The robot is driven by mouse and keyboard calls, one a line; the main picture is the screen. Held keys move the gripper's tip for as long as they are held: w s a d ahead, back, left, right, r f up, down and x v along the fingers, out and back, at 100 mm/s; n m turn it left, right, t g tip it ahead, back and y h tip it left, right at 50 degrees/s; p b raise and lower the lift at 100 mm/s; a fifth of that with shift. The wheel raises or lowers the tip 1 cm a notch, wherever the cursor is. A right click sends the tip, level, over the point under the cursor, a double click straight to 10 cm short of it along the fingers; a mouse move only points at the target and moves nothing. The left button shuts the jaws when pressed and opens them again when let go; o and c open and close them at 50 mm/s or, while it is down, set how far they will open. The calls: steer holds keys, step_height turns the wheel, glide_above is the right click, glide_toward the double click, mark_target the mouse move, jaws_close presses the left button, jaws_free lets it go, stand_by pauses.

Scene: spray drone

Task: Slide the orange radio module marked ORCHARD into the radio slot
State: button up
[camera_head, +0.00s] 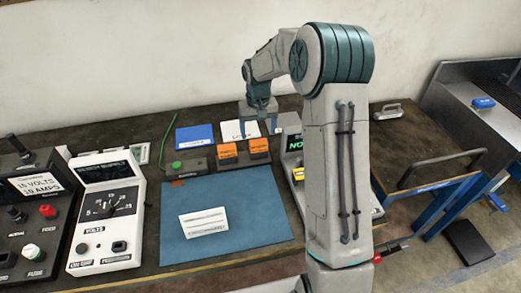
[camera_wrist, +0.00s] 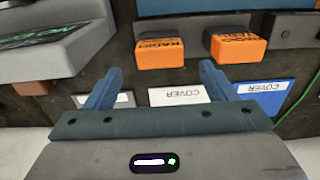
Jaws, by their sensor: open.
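Two orange modules sit side by side in dark holders behind the blue mat: the left one (camera_head: 227,151) and the right one (camera_head: 258,147). In the wrist view, seen from the other side, the right one (camera_wrist: 160,54) shows upside-down lettering that seems to include RADIO; the other (camera_wrist: 237,48) is at its right. I cannot read ORCHARD on either. My gripper (camera_head: 258,127) is open and empty, above and behind the modules. In the wrist view its fingers (camera_wrist: 161,70) spread apart near the first module without gripping it. I cannot make out the radio slot.
A grey device with a dark screen (camera_wrist: 65,38) stands beside the modules, partly hidden by my arm in the head view. White (camera_wrist: 180,95) and blue (camera_wrist: 265,92) COVER panels lie behind. The blue mat (camera_head: 262,220) holds a paper.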

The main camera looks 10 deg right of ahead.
mark_target(258, 141)
step_height(258, 141, down, 6)
steer(key=b, duration=0.3)
steer(key=shift+f+b, duration=0.15)
steer(key=shift+b, duration=0.15)
stand_by(0.9)
steer(key=c, duration=1.3)
steer(key=shift+r+p, duration=1.9)
steer(key=shift+r, duration=1.2)
